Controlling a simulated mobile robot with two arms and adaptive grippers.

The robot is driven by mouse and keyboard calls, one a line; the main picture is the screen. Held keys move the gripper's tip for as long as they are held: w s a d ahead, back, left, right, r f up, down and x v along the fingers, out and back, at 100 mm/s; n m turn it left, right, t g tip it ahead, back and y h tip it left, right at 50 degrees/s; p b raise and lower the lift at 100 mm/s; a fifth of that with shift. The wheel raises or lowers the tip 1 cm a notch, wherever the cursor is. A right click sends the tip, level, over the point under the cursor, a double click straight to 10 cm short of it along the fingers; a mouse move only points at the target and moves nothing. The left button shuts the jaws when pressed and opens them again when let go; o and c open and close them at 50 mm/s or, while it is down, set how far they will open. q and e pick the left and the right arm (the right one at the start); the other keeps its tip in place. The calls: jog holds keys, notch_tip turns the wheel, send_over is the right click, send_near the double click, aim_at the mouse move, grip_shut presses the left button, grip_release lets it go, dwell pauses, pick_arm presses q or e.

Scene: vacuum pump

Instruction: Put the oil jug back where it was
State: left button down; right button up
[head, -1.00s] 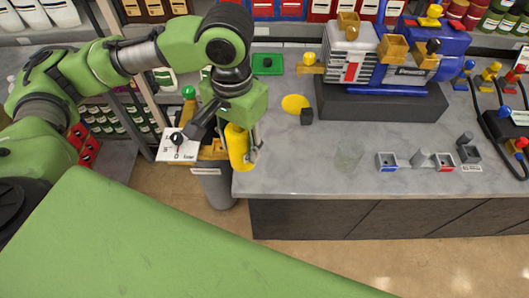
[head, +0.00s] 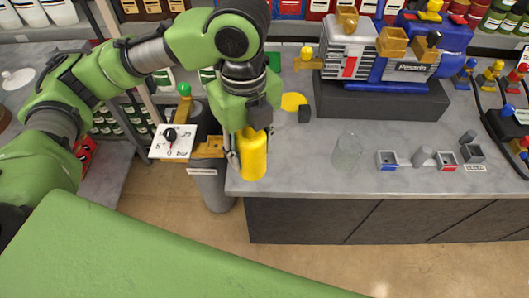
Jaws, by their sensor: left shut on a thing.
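The yellow oil jug (head: 253,158) is upright over the front left corner of the grey counter (head: 300,170). I cannot tell whether its base touches the counter. My left gripper (head: 250,143) is shut on the jug from above, with fingers on either side, hiding its top. A flat yellow round mark (head: 294,102) lies on the counter, behind and to the right of the jug, with nothing on it. My right gripper is not in view.
The blue and silver pump (head: 390,50) stands on a dark block at the back. A small black block (head: 304,114) sits beside the round mark. A clear glass (head: 347,150) and small square holders (head: 387,160) stand to the right.

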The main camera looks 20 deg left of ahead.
pick_arm(q)
jog(key=m, duration=0.3)
jog(key=shift+d+m, duration=0.4)
jog(key=shift+w+f+m, duration=0.1)
jog(key=shift+w+m, duration=0.2)
jog(key=shift+w, duration=0.05)
jog(key=w+f+p, duration=0.1)
jog(key=w+f, duration=0.3)
jog(key=w+a+f+p, duration=0.1)
jog(key=w+f, duration=0.2)
jog(key=w, duration=0.1)
jog(key=w+a+f+p, duration=0.1)
jog(key=w+f, duration=0.3)
jog(key=w, duration=0.1)
jog(key=shift+a+f, duration=0.15)
jog(key=shift+f, duration=0.7)
